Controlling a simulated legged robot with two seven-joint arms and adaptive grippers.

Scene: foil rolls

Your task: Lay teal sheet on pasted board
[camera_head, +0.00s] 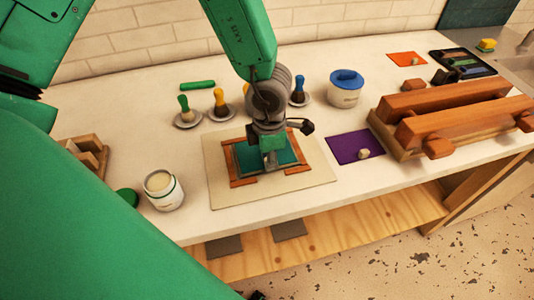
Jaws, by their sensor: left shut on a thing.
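The teal sheet (287,153) lies low over the middle of a board, inside reddish-brown wooden guide pieces (243,182). A cream base board (225,193) spreads beneath these. My left gripper (270,160) points down at the sheet's middle and is shut on it, though the fingertips are mostly hidden by the wrist. I cannot tell whether the sheet touches the surface below it, and any paste is hidden. My right gripper is not in view.
An open pot (163,190) stands at left. A purple sheet (353,147) lies to the right, near a wooden press (450,120). The table's front edge (330,207) is clear.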

